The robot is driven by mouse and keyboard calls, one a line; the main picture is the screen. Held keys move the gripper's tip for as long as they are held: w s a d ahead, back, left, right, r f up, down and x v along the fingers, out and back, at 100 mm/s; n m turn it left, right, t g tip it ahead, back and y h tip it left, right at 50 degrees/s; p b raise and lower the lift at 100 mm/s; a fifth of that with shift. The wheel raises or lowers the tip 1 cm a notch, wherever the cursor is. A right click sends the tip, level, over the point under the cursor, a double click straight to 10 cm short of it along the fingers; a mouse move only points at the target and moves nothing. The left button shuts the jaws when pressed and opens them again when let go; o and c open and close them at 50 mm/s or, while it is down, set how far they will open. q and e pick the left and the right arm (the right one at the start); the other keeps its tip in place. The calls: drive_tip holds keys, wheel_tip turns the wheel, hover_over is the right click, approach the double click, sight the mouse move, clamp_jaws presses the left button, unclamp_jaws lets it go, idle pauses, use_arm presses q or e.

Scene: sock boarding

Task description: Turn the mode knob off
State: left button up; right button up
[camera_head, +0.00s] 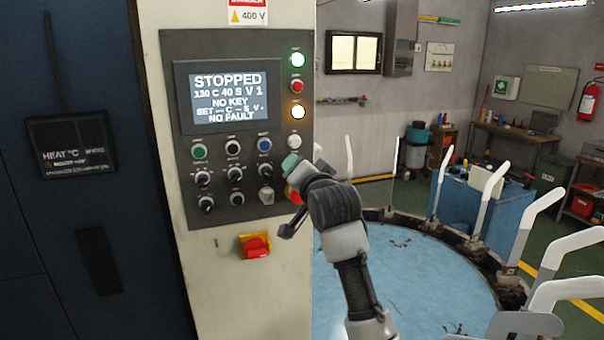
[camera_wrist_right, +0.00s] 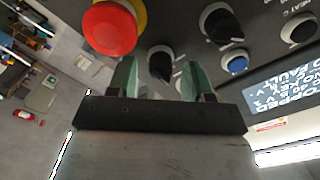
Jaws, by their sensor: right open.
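The grey control panel (camera_head: 180,215) stands on a cream cabinet, with rows of buttons and dark knobs below a lit screen (camera_head: 225,97) reading STOPPED, NO KEY and NO FAULT. My right gripper (camera_head: 290,163) is at the panel's right edge. In the right wrist view my right gripper (camera_wrist_right: 159,70) is open, its green fingertips on either side of a black knob (camera_wrist_right: 160,62) with a pale pointer line. Contact with it cannot be told. The gripper hides this knob in the head view, and no label on it is readable. My left gripper is not in view.
A red mushroom button (camera_wrist_right: 108,27) with a yellow ring is close beside the fingers. A blue button (camera_wrist_right: 235,63) and another black knob (camera_wrist_right: 218,24) are on the other side. A red rotary switch (camera_head: 256,247) sits below the panel. Curved white forms ring the blue round platform (camera_head: 420,290).

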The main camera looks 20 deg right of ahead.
drive_tip(key=s+b, duration=0.4)
drive_tip(key=s, duration=0.6)
drive_tip(key=shift+s+d, duration=0.2)
drive_tip(key=shift+s, duration=0.2)
